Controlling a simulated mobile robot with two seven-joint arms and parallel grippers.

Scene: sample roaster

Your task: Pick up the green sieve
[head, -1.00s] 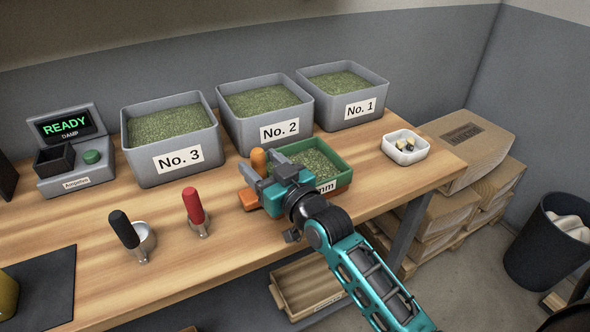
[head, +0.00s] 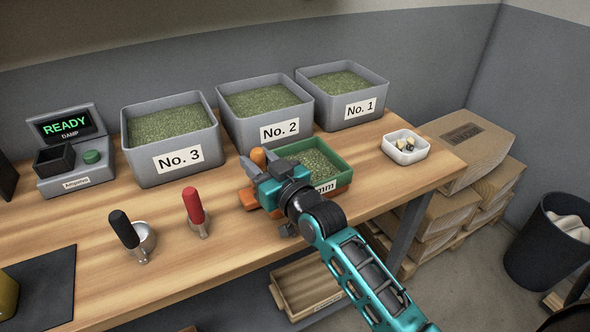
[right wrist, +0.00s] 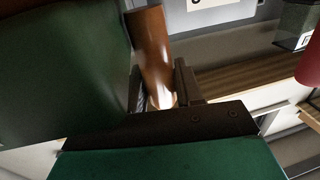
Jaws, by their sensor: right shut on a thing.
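The green sieve (head: 335,158) is a green-rimmed tray holding green beans, with a white label ending in "mm". It sits on an orange piece (head: 248,197) on the bench. An orange-brown handle (head: 258,157) stands at its left corner. My right gripper (head: 256,165) is at this handle and hides part of the sieve's left side. In the right wrist view, the handle (right wrist: 150,45) stands between the shut fingers, beside a large dark green wall (right wrist: 60,70). No gap shows under the sieve. My left gripper is not in view.
Grey bins No. 3 (head: 178,158), No. 2 (head: 280,131) and No. 1 (head: 361,108) stand behind. A white dish (head: 406,158) is to the right. A red-handled tool (head: 194,205) and a black-handled one (head: 122,228) stand left. Bare wood lies between.

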